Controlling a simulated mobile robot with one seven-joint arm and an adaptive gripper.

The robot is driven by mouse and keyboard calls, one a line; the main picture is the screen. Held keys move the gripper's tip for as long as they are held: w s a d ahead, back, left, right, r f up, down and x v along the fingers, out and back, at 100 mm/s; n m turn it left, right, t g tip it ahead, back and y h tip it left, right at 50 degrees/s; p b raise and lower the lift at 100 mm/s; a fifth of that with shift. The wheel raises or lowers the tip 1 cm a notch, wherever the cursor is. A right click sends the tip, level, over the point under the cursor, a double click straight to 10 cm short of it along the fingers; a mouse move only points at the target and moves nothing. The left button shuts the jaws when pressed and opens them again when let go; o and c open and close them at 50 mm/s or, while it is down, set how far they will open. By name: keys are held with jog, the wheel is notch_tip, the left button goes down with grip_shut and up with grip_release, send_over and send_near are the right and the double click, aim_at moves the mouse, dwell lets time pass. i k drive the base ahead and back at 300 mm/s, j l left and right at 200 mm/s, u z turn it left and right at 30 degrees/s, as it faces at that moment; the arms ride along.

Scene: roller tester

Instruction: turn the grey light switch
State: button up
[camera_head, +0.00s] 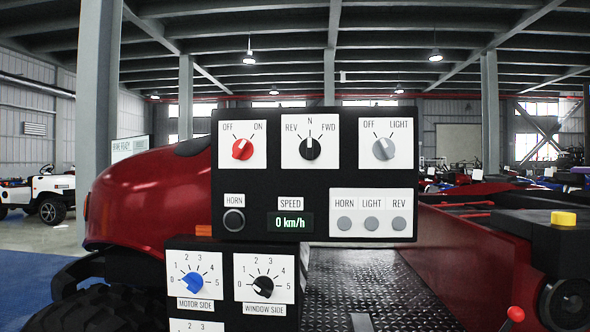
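The grey light switch (384,149) is a round knob on a white plate at the upper right of the black control panel (260,178). Its plate is marked OFF on the left and LIGHT on the right. The pale mark on the knob seems to lean up and left, towards OFF, but it is small. My gripper is not in view, and nothing covers the switch.
A red OFF/ON knob (242,149) and a black REV/N/FWD knob (310,148) sit left of the switch. Below are a horn button (234,220), a 0 km/h display (290,222) and grey indicators (371,223). A lower box has blue (193,283) and black (264,285) dials.

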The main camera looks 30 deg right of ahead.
aim_at(384, 149)
jog(key=l+z, duration=0.15)
jog(key=z, duration=1)
jog(key=k+l, duration=0.05)
